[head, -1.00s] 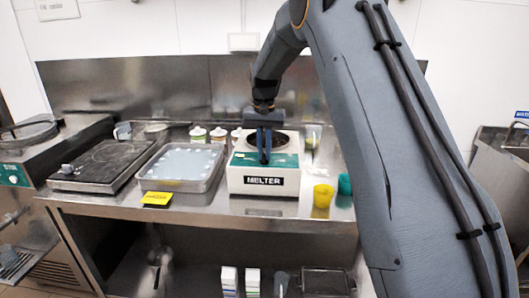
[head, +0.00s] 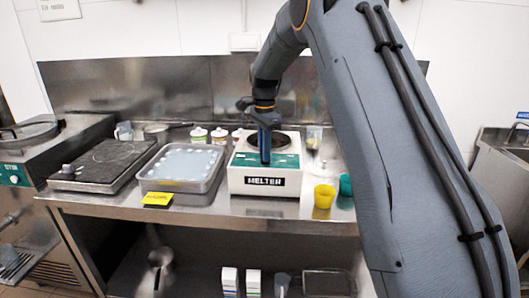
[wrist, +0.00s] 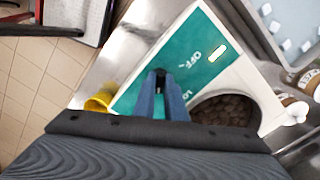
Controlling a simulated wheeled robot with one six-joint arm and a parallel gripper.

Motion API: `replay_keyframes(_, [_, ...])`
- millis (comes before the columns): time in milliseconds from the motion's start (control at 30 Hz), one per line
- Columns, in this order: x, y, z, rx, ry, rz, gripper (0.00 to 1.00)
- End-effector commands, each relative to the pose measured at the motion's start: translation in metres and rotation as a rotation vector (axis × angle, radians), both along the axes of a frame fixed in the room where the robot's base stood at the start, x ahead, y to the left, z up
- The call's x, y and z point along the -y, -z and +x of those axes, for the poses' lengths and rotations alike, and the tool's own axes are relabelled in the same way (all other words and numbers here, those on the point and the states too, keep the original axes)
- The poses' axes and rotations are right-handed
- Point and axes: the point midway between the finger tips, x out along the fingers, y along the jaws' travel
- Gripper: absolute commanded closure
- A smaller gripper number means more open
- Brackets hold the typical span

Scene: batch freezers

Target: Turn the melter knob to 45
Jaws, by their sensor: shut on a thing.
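The melter (head: 240,181) is a white box with a teal sloped panel and a round well on top, standing on the steel counter. In the wrist view its teal panel (wrist: 192,75) shows "OFF" and part of "LO". My gripper (head: 265,160) points down onto that panel. In the wrist view my gripper (wrist: 161,76) is shut on the dark knob (wrist: 160,72), which shows only as a small tip between the fingers. Its pointer and any 45 mark are hidden. The well (wrist: 228,108) holds brown contents.
A steel tray (head: 149,180) of pale liquid with white pieces and a dark hot plate (head: 85,182) stand left of the melter. A yellow cup (head: 323,196) and a teal cup (head: 346,184) stand close on its right. Lidded jars (head: 198,135) stand behind the tray.

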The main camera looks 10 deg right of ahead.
Motion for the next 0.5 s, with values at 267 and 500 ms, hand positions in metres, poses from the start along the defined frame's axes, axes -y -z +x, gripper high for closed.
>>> replay_keyframes(267, [0.0001, -0.0025, 0.0022, 0.006, 0.159, -0.001, 1.0])
replay_keyframes(500, [0.0002, -0.0027, 0.0024, 0.006, 0.224, -0.001, 1.0])
